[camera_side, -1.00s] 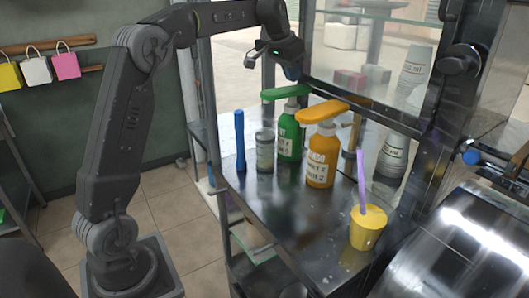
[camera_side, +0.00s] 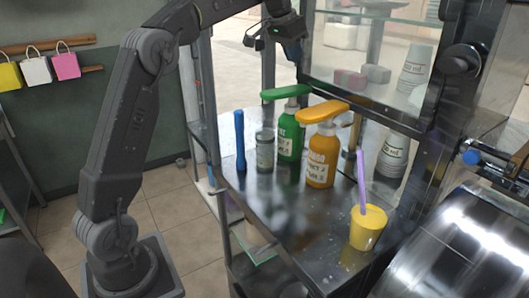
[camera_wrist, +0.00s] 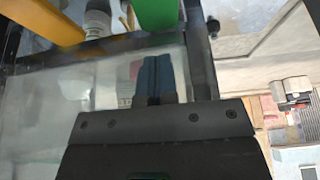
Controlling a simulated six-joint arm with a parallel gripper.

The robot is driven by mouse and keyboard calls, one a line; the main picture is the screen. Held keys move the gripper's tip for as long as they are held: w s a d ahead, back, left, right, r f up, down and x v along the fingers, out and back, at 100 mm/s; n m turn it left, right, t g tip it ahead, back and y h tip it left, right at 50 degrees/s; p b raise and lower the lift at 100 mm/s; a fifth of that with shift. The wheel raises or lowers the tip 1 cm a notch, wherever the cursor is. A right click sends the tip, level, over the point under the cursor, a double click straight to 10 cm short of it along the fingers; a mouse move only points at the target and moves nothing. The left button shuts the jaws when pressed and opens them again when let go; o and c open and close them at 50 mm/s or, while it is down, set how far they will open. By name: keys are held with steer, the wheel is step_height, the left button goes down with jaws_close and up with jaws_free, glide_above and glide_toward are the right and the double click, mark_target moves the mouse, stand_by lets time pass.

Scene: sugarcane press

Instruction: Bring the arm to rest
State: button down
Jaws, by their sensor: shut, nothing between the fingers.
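My gripper (camera_side: 298,63) hangs above the back of the metal counter, higher than the green pump bottle (camera_side: 290,135), and holds nothing. In the wrist view my gripper (camera_wrist: 159,62) has its two dark blue fingers together. In the side view it is in front of the glass pane, apart from the bottles. The green bottle and the orange pump bottle (camera_side: 321,160) stand upright on the counter (camera_side: 290,225). A yellow cup (camera_side: 367,230) with a purple straw stands near the counter's front right.
A blue stick-like tool (camera_side: 240,142) and a grey jar (camera_side: 265,152) stand at the counter's left. A glass-sided frame (camera_side: 375,60) rises behind the bottles. A shiny metal drum (camera_side: 465,240) is at the right. The counter's front middle is clear.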

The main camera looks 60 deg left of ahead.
steer(key=shift+r, duration=0.4)
steer(key=s+d+f, duration=0.1)
steer(key=s+d, duration=1.2)
steer(key=s, duration=0.1)
steer(key=s+d+f, duration=0.3)
steer(key=s+f, duration=0.4)
steer(key=s, duration=0.2)
steer(key=s+d+f+t, duration=0.1)
steer(key=s+d+f, duration=0.2)
steer(key=s+f, duration=0.4)
steer(key=shift+s, duration=0.9)
steer(key=shift+d+f, duration=0.1)
